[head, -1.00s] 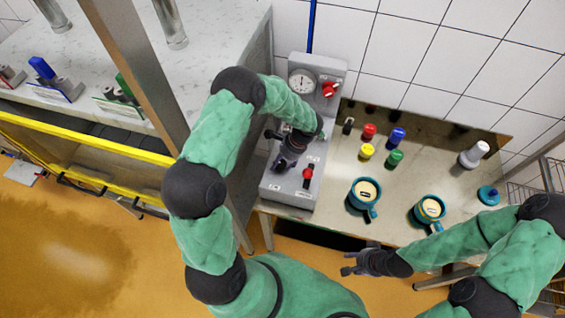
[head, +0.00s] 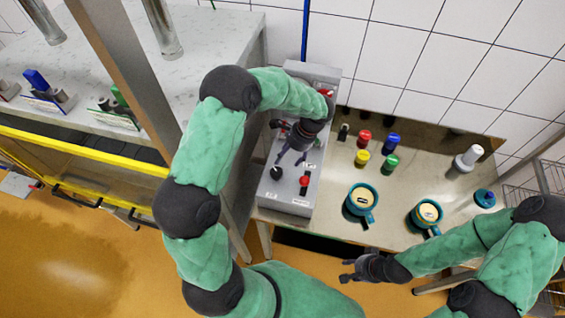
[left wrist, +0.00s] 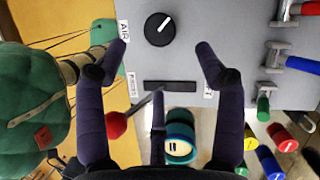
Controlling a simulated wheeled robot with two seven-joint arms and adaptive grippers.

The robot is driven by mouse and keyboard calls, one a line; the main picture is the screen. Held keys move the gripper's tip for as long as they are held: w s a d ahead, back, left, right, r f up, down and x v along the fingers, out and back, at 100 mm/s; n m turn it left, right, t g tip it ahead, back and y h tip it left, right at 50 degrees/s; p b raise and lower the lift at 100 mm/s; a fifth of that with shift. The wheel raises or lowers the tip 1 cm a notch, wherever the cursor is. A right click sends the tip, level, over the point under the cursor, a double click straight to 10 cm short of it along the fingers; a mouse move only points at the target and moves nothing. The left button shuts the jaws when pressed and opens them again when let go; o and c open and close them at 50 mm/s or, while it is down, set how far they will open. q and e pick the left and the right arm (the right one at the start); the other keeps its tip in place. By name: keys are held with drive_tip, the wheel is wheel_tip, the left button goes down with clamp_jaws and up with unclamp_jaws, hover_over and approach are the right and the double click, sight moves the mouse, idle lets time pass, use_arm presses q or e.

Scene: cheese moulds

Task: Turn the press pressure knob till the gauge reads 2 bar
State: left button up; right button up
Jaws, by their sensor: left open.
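The grey press panel (head: 283,199) stands against the wall. Its black round knob (head: 276,173) is visible in the head view; in the left wrist view the knob (left wrist: 159,29) shows a white pointer line slanting to the upper right, near an "AIR" label. My left gripper (head: 291,157) is over the panel, fingers spread, holding nothing. In the left wrist view its fingertips (left wrist: 160,52) are on either side, a little below the knob, apparently not touching it. The gauge is hidden behind my left arm. My right gripper (head: 349,269) is open and empty in front of the bench.
A red-tipped lever (head: 304,181) rises from a slot on the panel, close to my left gripper; its red ball (left wrist: 116,124) is beside a finger. Right of the panel, the bench (head: 325,213) bears several coloured pegs and two teal cups (head: 361,198). A metal post (head: 128,75) stands left.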

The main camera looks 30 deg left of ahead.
use_arm(q)
drive_tip(key=shift+v, duration=1.15)
